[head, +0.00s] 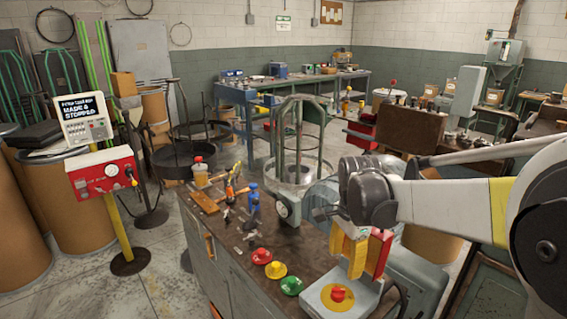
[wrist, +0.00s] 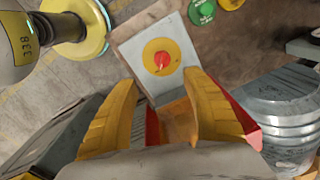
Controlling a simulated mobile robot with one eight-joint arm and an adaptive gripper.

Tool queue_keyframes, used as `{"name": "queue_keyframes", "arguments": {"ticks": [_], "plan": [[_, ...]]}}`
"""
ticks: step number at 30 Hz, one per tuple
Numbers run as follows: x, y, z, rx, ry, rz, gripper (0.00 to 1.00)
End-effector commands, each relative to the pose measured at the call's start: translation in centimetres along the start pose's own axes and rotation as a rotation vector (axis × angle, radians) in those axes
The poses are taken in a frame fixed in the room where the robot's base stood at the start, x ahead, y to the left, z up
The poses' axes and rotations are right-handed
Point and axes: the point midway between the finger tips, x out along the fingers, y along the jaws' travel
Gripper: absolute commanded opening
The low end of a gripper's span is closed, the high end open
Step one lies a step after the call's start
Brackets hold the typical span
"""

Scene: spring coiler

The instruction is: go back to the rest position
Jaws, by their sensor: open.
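My gripper (head: 360,256) hangs from the arm at the right of the head view, over the near end of the workbench. Its yellow-and-red fingers stand apart with nothing between them; they also show in the wrist view (wrist: 165,115). Just past the fingertips is a red push button on a yellow disc (head: 338,294), set on a pale box. The same red button (wrist: 162,60) lies ahead of the open fingers in the wrist view. The gripper appears apart from it, though the exact gap is hard to judge.
Red, yellow and green buttons (head: 276,269) line the bench's front edge. Hand tools and a blue-topped item (head: 253,200) lie behind them. A grey machine (head: 310,205) stands close beside the gripper. A control post with a red box (head: 103,172) stands left. Floor between post and bench is open.

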Motion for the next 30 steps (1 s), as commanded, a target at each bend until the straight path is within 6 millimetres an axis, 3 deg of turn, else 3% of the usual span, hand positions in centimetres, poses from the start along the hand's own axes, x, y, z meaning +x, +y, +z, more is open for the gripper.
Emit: {"name": "queue_keyframes", "arguments": {"ticks": [3, 9, 18, 24, 30], "plan": [[-2.6, 2.8, 0.9, -0.17, 0.031, -0.073, 0.57], [-5.9, 8.3, 2.8, -0.54, 0.141, -0.213, 0.57], [-6.4, 15.6, 5.1, -1.033, 0.381, -0.34, 0.57], [-5.7, 17.4, 5.7, -1.194, 0.483, -0.361, 0.57], [-5.6, 17.6, 5.8, -1.214, 0.496, -0.362, 0.57]]}}
